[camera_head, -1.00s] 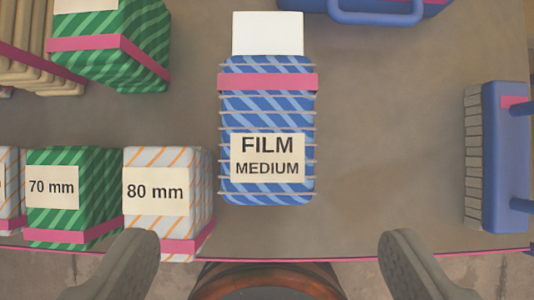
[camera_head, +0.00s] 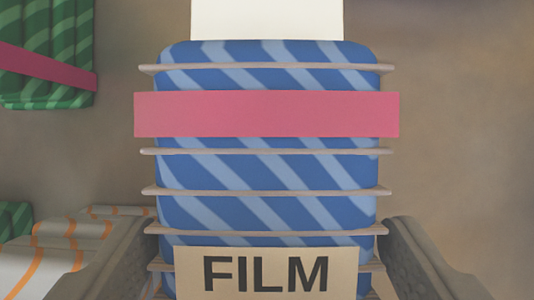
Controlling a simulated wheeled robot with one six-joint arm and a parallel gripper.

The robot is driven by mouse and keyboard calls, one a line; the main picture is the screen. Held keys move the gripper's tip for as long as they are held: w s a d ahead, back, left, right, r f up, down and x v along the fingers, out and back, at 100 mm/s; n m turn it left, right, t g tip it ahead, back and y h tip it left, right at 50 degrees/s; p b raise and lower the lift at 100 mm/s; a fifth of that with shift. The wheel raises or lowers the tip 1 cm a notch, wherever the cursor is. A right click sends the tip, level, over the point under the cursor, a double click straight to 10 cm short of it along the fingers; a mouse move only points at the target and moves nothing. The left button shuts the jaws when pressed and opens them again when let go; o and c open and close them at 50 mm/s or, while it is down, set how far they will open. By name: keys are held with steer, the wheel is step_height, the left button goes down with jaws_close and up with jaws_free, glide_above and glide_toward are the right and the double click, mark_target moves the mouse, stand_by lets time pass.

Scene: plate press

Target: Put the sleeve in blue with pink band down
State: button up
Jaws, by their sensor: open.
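The blue sleeve (camera_head: 265,200) with light diagonal stripes and a pink band (camera_head: 265,114) fills the middle of the view. Thin ribs cross it, and a label reading FILM (camera_head: 265,274) shows at the bottom edge; its lower part is cut off. A white piece (camera_head: 266,18) sticks out of its far end. My gripper (camera_head: 268,250) is open, with one finger on each side of the sleeve near the label. The fingers are close to the rib ends; I cannot tell whether they touch.
A green striped block (camera_head: 45,50) with a pink band stands at the upper left. A white block with orange stripes (camera_head: 60,250) and a green one (camera_head: 14,220) are at the lower left, close to my left finger. The tabletop at right is clear.

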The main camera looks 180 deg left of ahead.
steer(key=shift+w+x, duration=0.2)
steer(key=shift+x, duration=2.6)
steer(key=shift+r, duration=0.15)
steer(key=shift+f, duration=0.25)
steer(key=shift+c, duration=0.5)
steer(key=c, duration=0.8)
